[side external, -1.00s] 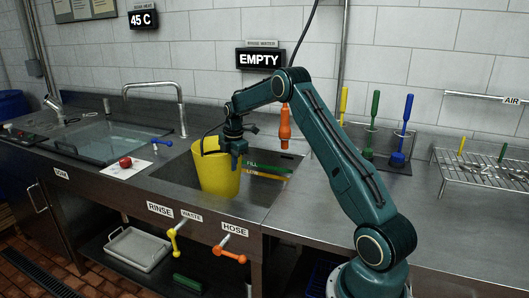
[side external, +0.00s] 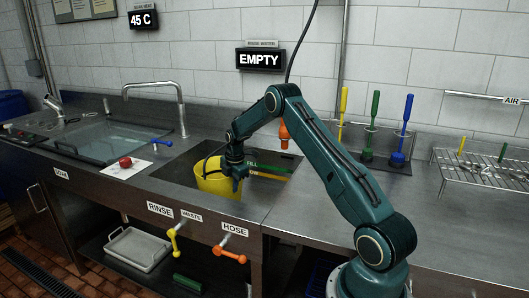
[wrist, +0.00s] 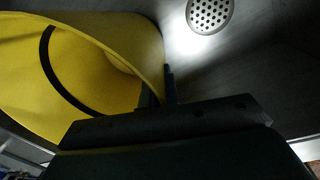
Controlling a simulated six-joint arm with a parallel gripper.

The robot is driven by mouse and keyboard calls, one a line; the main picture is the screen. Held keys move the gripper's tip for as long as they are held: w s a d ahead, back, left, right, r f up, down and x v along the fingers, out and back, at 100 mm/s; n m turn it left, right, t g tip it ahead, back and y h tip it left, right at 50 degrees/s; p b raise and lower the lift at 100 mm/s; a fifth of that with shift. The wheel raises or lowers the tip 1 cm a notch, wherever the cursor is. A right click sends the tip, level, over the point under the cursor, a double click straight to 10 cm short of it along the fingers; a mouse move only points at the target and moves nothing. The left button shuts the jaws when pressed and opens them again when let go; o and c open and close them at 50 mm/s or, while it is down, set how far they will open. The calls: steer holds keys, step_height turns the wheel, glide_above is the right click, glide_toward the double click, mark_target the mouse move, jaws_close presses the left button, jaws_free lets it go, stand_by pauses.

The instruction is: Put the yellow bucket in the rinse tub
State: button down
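The yellow bucket (side external: 213,185) is down inside the rinse tub (side external: 178,172), with its lower part hidden behind the tub's front edge. My gripper (side external: 237,182) is at the bucket's right side and shut on its rim. In the wrist view, the bucket (wrist: 90,40) fills the left side, and its wall runs between the fingers of my gripper (wrist: 160,90). The bucket looks tilted in that view. I cannot tell whether its base touches the tub floor.
A drain (wrist: 210,14) shows in the tub floor. An orange hanging nozzle (side external: 284,135) is behind my arm.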

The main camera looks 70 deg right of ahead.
steer(key=shift+f, duration=0.55)
steer(key=c, duration=1.7)
jaws_free()
steer(key=r, duration=0.4)
steer(key=s+r, duration=0.1)
steer(key=r, duration=0.7)
steer(key=shift+s+a+r, duration=0.1)
steer(key=shift+s+a, duration=0.05)
steer(key=shift+a, duration=0.1)
